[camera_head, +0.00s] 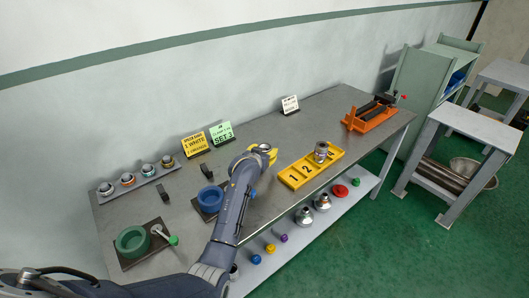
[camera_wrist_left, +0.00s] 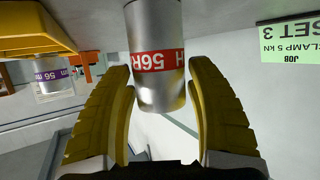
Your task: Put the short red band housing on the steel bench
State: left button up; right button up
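The short red band housing, a steel cylinder with a red band (camera_wrist_left: 157,57), is between the yellow fingers of my left gripper (camera_wrist_left: 160,65) in the left wrist view. In the head view my left gripper (camera_head: 264,152) is low over the steel bench (camera_head: 262,125), just left of the yellow numbered tray. The housing is mostly hidden there, and I cannot tell whether it touches the bench. My right gripper is not in view.
The yellow tray (camera_head: 293,177) holds a purple-banded housing (camera_wrist_left: 54,76) at its far end. An orange vise (camera_head: 370,119) stands at the right. Blue (camera_head: 209,199) and green (camera_head: 133,241) rings lie at the left, with sign cards (camera_head: 220,134) behind. A lower shelf carries several fittings.

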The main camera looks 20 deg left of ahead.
pick_arm(q)
jog(key=shift+o, duration=1.1)
jog(key=shift+r, duration=0.2)
jog(key=v, duration=1.2)
